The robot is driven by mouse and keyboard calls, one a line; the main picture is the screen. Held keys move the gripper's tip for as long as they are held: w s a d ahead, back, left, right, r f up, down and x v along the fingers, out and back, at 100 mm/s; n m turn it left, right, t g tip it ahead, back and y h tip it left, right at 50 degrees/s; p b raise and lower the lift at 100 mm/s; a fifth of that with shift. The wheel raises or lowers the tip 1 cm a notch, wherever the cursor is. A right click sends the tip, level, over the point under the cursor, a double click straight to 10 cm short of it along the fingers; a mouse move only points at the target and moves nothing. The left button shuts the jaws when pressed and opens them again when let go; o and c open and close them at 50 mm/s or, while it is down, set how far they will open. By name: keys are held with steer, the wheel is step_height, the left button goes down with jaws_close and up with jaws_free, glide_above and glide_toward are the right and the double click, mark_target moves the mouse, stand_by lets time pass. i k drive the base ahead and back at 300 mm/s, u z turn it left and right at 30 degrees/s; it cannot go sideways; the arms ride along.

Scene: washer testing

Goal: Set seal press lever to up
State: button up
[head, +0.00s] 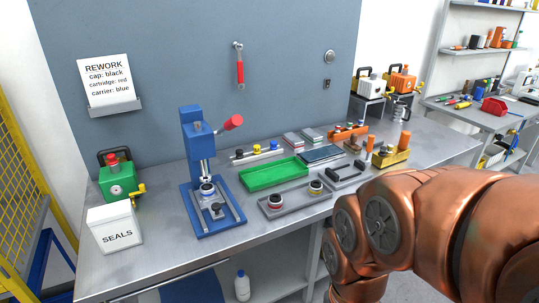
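The seal press (196,130) is a blue bench press on the left half of the metal table. Its lever (232,122) has a red grip and sticks out to the right of the press head, slanting upward. A small part with a pale ring (207,190) stands under the ram on the blue base (230,218). My copper-coloured arm fills the lower right of the head view, well right of the press. My gripper is outside the picture.
A white SEALS box (114,227) and a green unit (118,184) stand left of the press. A green tray (273,174) and a grey tray with parts (290,206) lie to its right.

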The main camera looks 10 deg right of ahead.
mark_target(236, 120)
steer(key=u, duration=0.35)
steer(key=k, duration=0.5)
steer(key=u, duration=1)
steer(key=i, duration=0.95)
steer(key=z, duration=0.7)
